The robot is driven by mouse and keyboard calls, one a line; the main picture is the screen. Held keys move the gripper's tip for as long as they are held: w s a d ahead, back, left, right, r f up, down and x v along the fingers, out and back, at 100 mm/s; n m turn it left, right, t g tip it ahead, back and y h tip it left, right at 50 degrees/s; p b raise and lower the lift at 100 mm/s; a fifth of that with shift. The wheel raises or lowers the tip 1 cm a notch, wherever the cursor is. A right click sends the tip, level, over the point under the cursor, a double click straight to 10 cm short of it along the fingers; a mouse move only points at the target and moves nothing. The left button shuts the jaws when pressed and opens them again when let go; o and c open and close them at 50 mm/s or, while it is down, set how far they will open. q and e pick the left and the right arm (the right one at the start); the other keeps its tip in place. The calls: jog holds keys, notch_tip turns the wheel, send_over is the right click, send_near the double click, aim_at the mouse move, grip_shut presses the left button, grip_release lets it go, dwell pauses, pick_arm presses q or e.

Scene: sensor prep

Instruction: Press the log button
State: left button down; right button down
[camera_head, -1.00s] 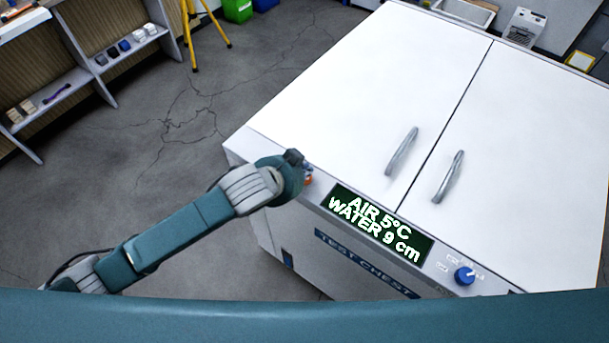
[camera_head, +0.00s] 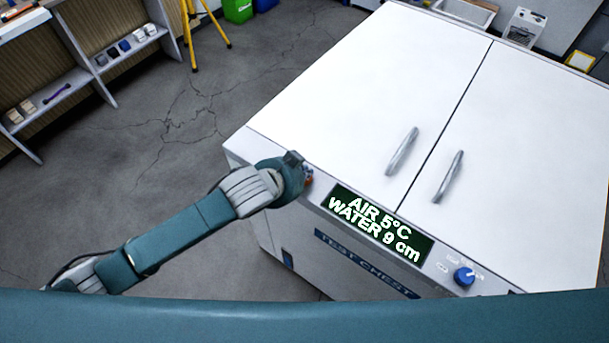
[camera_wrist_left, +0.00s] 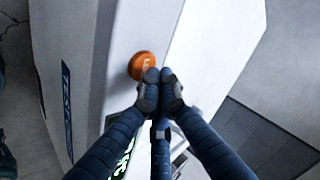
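The log button, a round orange knob (camera_wrist_left: 142,65), sits on the front panel of the white test chest (camera_head: 250,150). In the left wrist view, my left gripper (camera_wrist_left: 159,77) has its dark fingertips together, with nothing between them. The tips overlap the lower right edge of the button in that view; I cannot tell whether they touch it. In the head view, my left gripper (camera_head: 308,174) is at the left end of the panel, mostly hidden by my wrist, with a little orange showing beside it. My right gripper is not in view.
The panel's green display (camera_head: 378,222) reads AIR 5°C and WATER 9 cm. A blue dial (camera_head: 464,276) is at its right. Two lid handles (camera_head: 402,151) (camera_head: 448,177) stand up from the chest top. A shelf (camera_head: 85,70) and yellow tripod (camera_head: 192,35) stand beyond open floor.

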pick_arm(q)
jog(key=shift+f, duration=0.65)
dwell(0.8)
jog(key=shift+r, duration=0.1)
jog(key=shift+r+p, duration=0.8)
jog(key=shift+p, duration=0.2)
notch_tip(320, 180, up, 5)
jog(key=p, duration=0.5)
jog(key=shift+r, duration=0.1)
dwell(0.4)
